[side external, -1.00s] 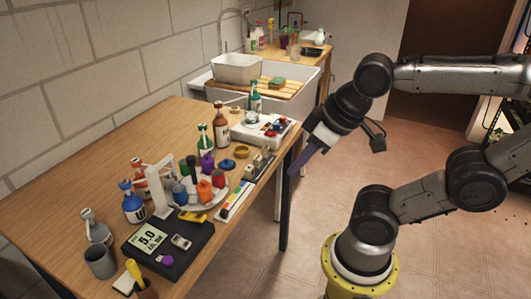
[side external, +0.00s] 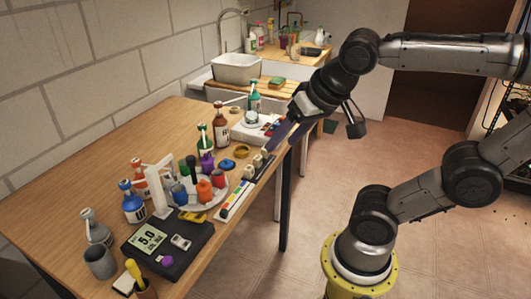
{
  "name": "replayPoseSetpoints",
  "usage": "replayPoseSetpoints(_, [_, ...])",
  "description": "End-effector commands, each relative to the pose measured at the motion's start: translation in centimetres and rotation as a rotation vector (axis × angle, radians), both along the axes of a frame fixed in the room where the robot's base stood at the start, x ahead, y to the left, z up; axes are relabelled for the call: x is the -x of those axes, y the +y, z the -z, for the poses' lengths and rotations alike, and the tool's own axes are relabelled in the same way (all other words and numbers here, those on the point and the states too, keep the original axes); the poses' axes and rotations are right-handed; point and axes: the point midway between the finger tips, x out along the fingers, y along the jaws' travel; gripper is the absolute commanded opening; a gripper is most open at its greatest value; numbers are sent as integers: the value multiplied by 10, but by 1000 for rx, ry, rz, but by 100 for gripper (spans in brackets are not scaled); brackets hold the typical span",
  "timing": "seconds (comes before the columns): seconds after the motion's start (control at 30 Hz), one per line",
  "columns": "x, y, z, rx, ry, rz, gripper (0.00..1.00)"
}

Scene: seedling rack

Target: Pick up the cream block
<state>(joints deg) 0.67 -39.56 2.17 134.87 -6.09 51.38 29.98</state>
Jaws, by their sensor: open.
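A small cream block (side external: 249,172) sits in a short row of small pieces near the right edge of the wooden table. Another pale piece (side external: 265,153) stands at the far end of this row; at this size I cannot tell for sure which one is the cream block. My gripper (side external: 281,142) is open, tilted down to the left, with its fingers just beyond the far end of the row, over the table's right edge. It appears apart from the blocks, and nothing shows between its fingers.
A black scale (side external: 165,247) is at the front.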

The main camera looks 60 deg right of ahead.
Motion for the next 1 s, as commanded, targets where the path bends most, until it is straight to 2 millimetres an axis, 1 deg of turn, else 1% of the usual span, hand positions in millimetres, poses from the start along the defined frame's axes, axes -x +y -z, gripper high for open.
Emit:
replayPoseSetpoints(0.03, [-18, -10, -7, -21, 4, 103, 62])
replayPoseSetpoints(0.07, [-29, -16, -11, -35, 4, 172, 62])
replayPoseSetpoints(0.13, [-57, -35, -18, -63, 5, 335, 62])
replayPoseSetpoints(0.2, [-84, -56, -18, -82, 8, 488, 62])
replayPoseSetpoints(0.27, [-106, -75, -15, -92, 11, 606, 62])
replayPoseSetpoints(0.3, [-120, -89, -10, -95, 14, 678, 62])
replayPoseSetpoints(0.37, [-139, -110, -1, -96, 21, 779, 62])
replayPoseSetpoints(0.4, [-151, -124, 7, -95, 28, 840, 62])
replayPoseSetpoints(0.47, [-166, -146, 22, -87, 43, 922, 62])
replayPoseSetpoints(0.5, [-174, -160, 34, -80, 55, 966, 62])
replayPoseSetpoints(0.57, [-183, -179, 52, -65, 80, 1015, 62])
replayPoseSetpoints(0.6, [-186, -190, 64, -54, 102, 1037, 62])
replayPoseSetpoints(0.7, [-188, -211, 92, -33, 157, 1069, 62])
replayPoseSetpoints(0.8, [-184, -221, 114, -27, 206, 1094, 62])
replayPoseSetpoints(1.0, [-177, -233, 135, -27, 228, 1114, 62])
